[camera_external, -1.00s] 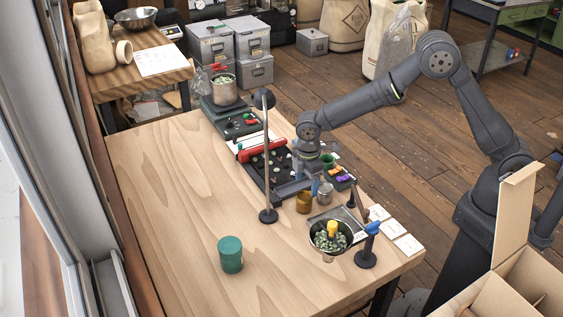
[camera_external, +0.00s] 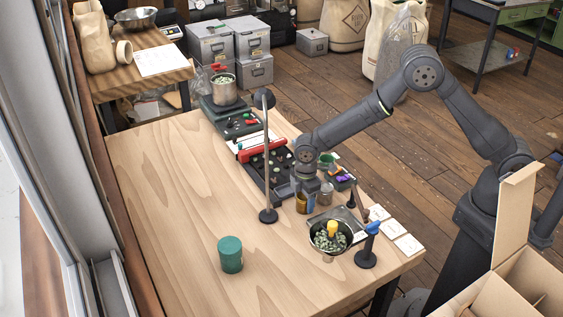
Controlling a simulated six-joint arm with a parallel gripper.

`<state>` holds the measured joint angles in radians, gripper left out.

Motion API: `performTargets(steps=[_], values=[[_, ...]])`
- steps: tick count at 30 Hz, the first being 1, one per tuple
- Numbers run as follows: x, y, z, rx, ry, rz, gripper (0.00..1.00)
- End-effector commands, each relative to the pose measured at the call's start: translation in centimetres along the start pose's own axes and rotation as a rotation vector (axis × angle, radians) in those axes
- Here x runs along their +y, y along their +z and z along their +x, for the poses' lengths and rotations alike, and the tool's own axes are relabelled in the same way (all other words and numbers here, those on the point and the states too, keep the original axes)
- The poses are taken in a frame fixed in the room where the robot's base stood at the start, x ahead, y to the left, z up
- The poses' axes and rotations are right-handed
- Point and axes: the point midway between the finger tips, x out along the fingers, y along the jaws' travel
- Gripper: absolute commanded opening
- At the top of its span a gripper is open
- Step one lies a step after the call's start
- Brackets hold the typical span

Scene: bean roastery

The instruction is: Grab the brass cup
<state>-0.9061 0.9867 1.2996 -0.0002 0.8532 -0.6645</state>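The brass cup (camera_external: 301,206) stands upright on the wooden table, left of a silver metal cup (camera_external: 325,194). My gripper (camera_external: 305,195) points down at the brass cup from above. Its fingers overlap the cup's upper part in this view, and the cup's rim is partly hidden. The fingers are too small to tell whether they are apart or touch the cup.
A funnel-like bowl of green beans with a yellow scoop (camera_external: 331,237) and a blue-topped stand (camera_external: 368,247) are in front. A lamp pole (camera_external: 268,170) rises to the left, near a dark tray (camera_external: 257,178). A green canister (camera_external: 230,255) stands front left, with bare table around it.

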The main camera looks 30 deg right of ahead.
Motion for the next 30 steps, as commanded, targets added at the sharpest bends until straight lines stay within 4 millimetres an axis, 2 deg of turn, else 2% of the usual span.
performTargets(steps=[1,5,6,12,16,24,30], values=[[0.0,0.0,0.0,0.000,0.000,0.000,0.50],[0.0,0.0,0.0,0.000,0.000,0.000,0.24],[0.0,0.0,0.0,0.000,0.000,0.000,0.23],[0.0,0.0,-0.1,0.000,0.000,0.000,0.23],[0.0,-0.1,-1.2,0.002,0.001,0.000,0.23],[0.1,-0.1,-6.5,0.002,0.002,0.000,0.23],[0.0,0.0,-9.3,0.000,0.000,0.000,0.23]])
